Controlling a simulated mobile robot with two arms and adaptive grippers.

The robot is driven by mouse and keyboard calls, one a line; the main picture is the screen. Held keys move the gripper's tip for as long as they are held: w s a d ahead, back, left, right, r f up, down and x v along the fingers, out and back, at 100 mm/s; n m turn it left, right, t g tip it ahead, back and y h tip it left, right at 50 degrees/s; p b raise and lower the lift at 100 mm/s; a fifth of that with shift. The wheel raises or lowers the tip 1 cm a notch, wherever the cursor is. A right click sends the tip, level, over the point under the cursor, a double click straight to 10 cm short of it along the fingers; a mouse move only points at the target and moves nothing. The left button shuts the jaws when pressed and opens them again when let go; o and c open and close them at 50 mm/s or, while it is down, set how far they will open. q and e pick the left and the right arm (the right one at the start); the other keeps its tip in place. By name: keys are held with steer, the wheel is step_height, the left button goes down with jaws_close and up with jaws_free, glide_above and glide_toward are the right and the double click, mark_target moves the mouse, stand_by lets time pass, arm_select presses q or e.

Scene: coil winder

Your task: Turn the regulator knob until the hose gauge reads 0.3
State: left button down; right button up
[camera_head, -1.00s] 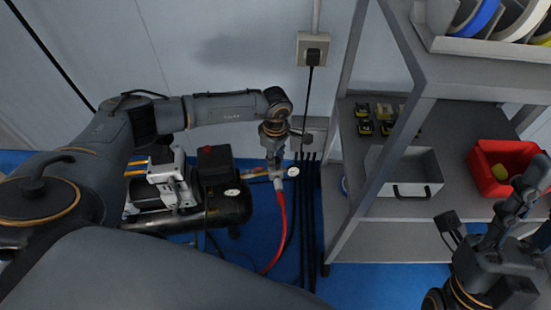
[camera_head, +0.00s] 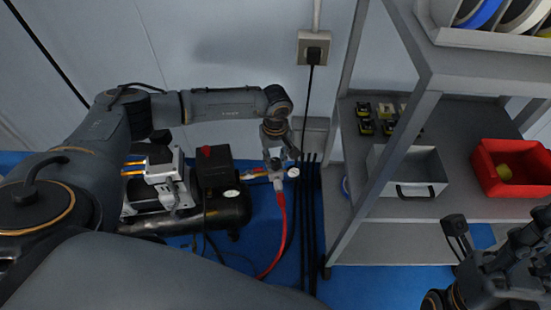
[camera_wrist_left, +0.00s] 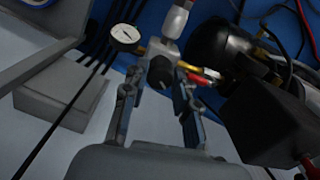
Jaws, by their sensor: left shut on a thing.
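The hose gauge (camera_wrist_left: 125,37) is a round white dial beside the regulator. It also shows in the head view (camera_head: 293,172), and its reading is too small to make out. A red hose (camera_head: 280,220) runs down from the regulator fitting. My right gripper (camera_head: 457,235) is at the lower right, its jaw state unclear.
A black compressor (camera_head: 225,212) stands left of the regulator. Dark cables (camera_head: 306,230) hang just right of it. A grey shelf (camera_head: 375,208) holds a grey bin (camera_head: 415,165) and a red bin (camera_head: 510,150). A wall socket (camera_head: 313,47) is above. Blue floor shows below the hose.

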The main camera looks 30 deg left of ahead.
mark_target(275, 161)
stand_by(0.3)
arm_select(q)
steer(key=c, duration=1)
jaws_free()
steer(key=shift+c, duration=0.2)
steer(key=shift+r, duration=0.1)
step_height(275, 161, up, 12)
steer(key=shift+s, duration=0.1)
